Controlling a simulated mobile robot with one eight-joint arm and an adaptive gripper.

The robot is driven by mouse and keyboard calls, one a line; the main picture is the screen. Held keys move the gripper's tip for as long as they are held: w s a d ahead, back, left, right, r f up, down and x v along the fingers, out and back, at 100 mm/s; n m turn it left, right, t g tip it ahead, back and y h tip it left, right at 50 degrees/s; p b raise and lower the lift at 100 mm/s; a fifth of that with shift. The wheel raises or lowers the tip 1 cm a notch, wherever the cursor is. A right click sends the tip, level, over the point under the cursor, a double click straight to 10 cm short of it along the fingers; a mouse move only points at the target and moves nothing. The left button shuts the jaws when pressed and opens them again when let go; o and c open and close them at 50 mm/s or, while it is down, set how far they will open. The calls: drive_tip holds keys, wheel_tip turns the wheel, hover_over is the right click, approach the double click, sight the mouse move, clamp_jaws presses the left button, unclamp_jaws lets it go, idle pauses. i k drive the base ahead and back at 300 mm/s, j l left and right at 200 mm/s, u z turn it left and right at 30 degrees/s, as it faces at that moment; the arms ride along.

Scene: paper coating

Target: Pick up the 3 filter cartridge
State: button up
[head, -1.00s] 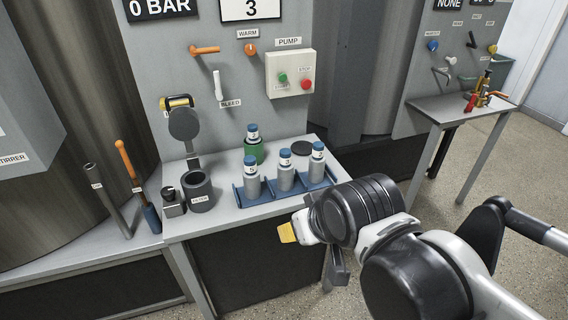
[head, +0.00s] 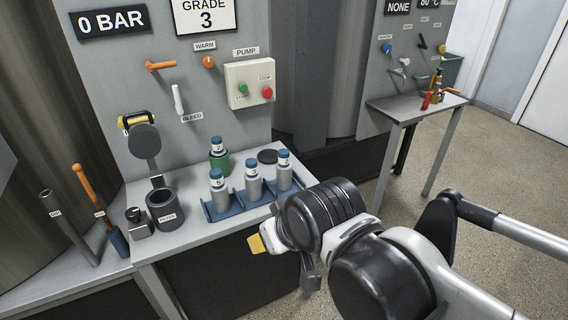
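Three grey cartridges with blue caps and small number labels stand upright in a blue rack (head: 238,210) on the grey bench: a left one (head: 220,196), a middle one (head: 254,187) and a right one (head: 284,178). The left label looks like a 5; the others are too small to read surely. A green cartridge (head: 220,160) with a blue cap stands behind the rack, its label also unclear. My gripper (head: 282,258) is in front of the bench edge, below and right of the rack, apart from all cartridges. Its yellow-tipped finger shows; its opening is unclear.
A dark grey filter cup (head: 166,209) stands left of the rack, under a round lid (head: 144,141) on a hinge. A black disc (head: 268,156) lies behind the rack. The pump box (head: 250,84) is on the panel above. Open floor lies to the right.

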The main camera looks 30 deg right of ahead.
sight(253, 176)
drive_tip(key=k+l+u, duration=0.15)
drive_tip(key=u, duration=0.35)
drive_tip(key=k+l+u, duration=0.1)
drive_tip(key=u, duration=0.35)
drive_tip(key=k, duration=0.1)
